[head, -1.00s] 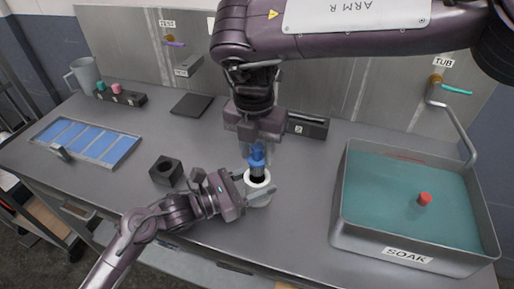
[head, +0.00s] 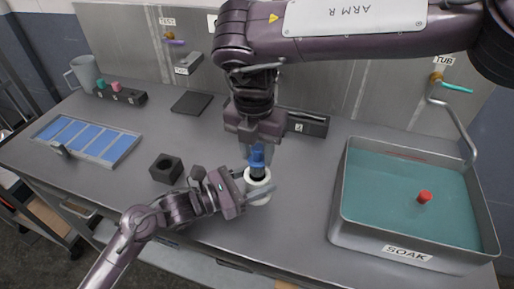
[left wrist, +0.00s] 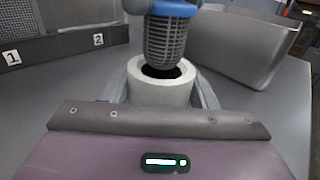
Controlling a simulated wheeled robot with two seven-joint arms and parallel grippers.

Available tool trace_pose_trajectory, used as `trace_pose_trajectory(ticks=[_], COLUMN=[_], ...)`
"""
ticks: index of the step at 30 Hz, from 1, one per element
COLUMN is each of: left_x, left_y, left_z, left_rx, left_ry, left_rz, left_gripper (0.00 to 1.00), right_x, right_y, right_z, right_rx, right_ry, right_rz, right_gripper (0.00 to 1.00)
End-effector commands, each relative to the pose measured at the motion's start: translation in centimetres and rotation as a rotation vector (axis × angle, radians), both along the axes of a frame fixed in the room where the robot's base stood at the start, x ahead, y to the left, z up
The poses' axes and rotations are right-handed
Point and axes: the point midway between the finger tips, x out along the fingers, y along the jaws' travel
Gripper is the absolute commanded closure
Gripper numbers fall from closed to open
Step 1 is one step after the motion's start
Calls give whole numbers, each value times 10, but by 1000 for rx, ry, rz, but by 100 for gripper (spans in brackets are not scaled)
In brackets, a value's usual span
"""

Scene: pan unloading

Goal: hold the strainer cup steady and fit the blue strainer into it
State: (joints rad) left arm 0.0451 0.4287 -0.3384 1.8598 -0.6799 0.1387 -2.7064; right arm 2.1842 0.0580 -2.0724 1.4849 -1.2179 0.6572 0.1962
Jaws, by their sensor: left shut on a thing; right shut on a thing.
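The strainer cup (head: 258,196) is a short white cylinder with a dark opening, upright over the front middle of the counter. It also shows in the left wrist view (left wrist: 160,95). My left gripper (head: 260,188) is shut around it, one finger on each side. The blue strainer (head: 257,157) has a blue collar above a grey mesh basket, clear in the left wrist view (left wrist: 172,42). My right gripper (head: 257,146) is shut on its top and holds it roughly upright. The mesh's lower end is at the cup's mouth; I cannot tell whether it is inside.
A SOAK tub (head: 345,200) of greenish water with a red piece (head: 424,197) stands at right. A black holed block (head: 166,168) sits left of my left gripper. A tray with blue panels (head: 130,145) lies at far left. A numbered dark rack (head: 308,122) stands behind.

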Motion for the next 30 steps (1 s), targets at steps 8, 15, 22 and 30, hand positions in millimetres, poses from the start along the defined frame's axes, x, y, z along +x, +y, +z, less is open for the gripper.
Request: trace_pose_trajectory(ticks=[8, 15, 22, 30], left_x=[0, 0, 0, 0], left_y=[0, 0, 0, 0], left_z=[0, 0, 0, 0], left_rx=[0, 0, 0, 0], left_ry=[0, 0, 0, 0], left_rz=[0, 0, 0, 0], left_gripper=[74, 74, 74, 74], right_x=[0, 0, 0, 0], right_y=[0, 0, 0, 0], right_z=[-4, -7, -11, -14], right_rx=[0, 0, 0, 0], right_ry=[1, 1, 1, 1], right_rz=[0, 0, 0, 0], right_gripper=[87, 87, 87, 87])
